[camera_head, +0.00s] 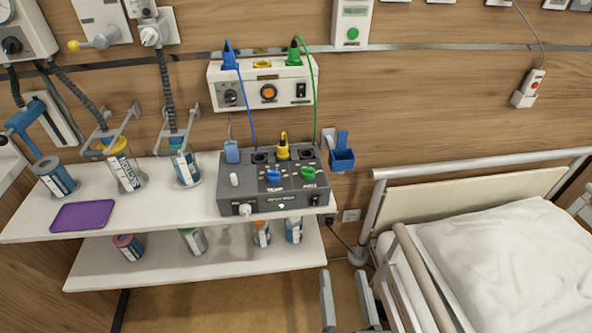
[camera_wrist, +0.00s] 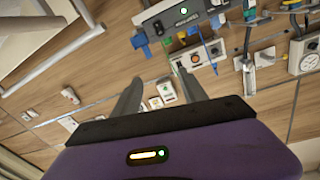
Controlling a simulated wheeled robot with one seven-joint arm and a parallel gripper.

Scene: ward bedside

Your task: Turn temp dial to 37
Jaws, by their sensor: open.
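The markings are too small to read, so I cannot tell which is the temp dial. My gripper (camera_head: 344,284) is open and empty, low in front, right of the shelves and apart from both units. The wrist view shows the grey unit (camera_wrist: 178,14) and the white panel (camera_wrist: 203,54) upside down, beyond my fingers (camera_wrist: 158,82).
A bed (camera_head: 510,250) with rails stands at the right, close to my gripper. Several labelled canisters and a purple tablet-like slab (camera_head: 83,215) rest on the shelves. Blue and green cables hang in front of the wall panel. A blue holder (camera_head: 342,158) is beside the unit.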

